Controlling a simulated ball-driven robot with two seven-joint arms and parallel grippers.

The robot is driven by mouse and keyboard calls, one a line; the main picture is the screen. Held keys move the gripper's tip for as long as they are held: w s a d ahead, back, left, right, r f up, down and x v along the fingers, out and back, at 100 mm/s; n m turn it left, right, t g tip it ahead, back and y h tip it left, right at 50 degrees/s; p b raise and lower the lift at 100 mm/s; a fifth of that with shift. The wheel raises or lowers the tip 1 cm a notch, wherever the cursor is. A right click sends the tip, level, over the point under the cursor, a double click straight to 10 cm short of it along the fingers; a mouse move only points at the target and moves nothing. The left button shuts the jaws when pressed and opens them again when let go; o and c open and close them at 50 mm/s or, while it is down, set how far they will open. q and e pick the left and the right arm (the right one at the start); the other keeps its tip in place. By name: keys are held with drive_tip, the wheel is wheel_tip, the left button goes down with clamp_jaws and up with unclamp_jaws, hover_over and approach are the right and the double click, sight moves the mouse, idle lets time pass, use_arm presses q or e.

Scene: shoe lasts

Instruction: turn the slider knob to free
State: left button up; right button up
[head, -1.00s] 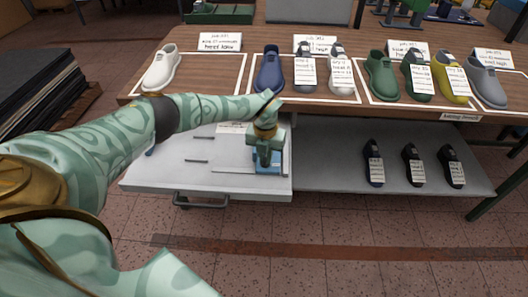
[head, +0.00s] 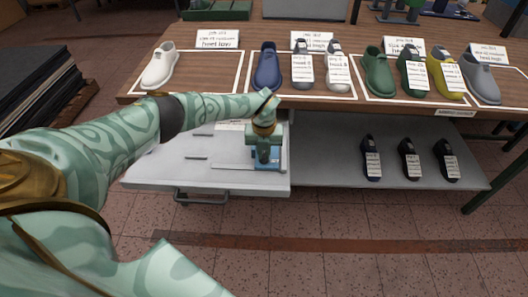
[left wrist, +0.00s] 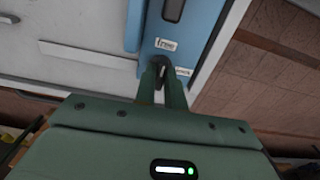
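The blue slider (left wrist: 190,40) lies on the pale grey pull-out board; its blue edge also shows in the head view (head: 274,166). It carries two small white labels, "free" (left wrist: 166,45) and, to the lower right, one that seems to read "lock" (left wrist: 183,72). The dark slider knob (left wrist: 160,66) shows between my left fingertips, beside the labels. My left gripper (left wrist: 162,76) points down over the slider in the head view (head: 266,158) and its fingers are closed in on the knob. Much of the knob is hidden, and I cannot tell which label it points to. My right gripper is not in view.
The pull-out board (head: 160,172) has a front handle (head: 200,198) and slim dark bars. Behind it, a wooden table (head: 215,88) holds several coloured shoe lasts and cards. A lower grey shelf (head: 320,160) at right bears three dark lasts (head: 410,158).

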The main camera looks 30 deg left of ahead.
sight(264, 154)
use_arm(q)
drive_tip(key=o, duration=0.4)
drive_tip(key=shift+c, duration=0.2)
wheel_tip(264, 154, up, 16)
drive_tip(key=p, duration=0.4)
drive_tip(key=shift+r+p, duration=0.15)
drive_tip(key=shift+p, duration=0.25)
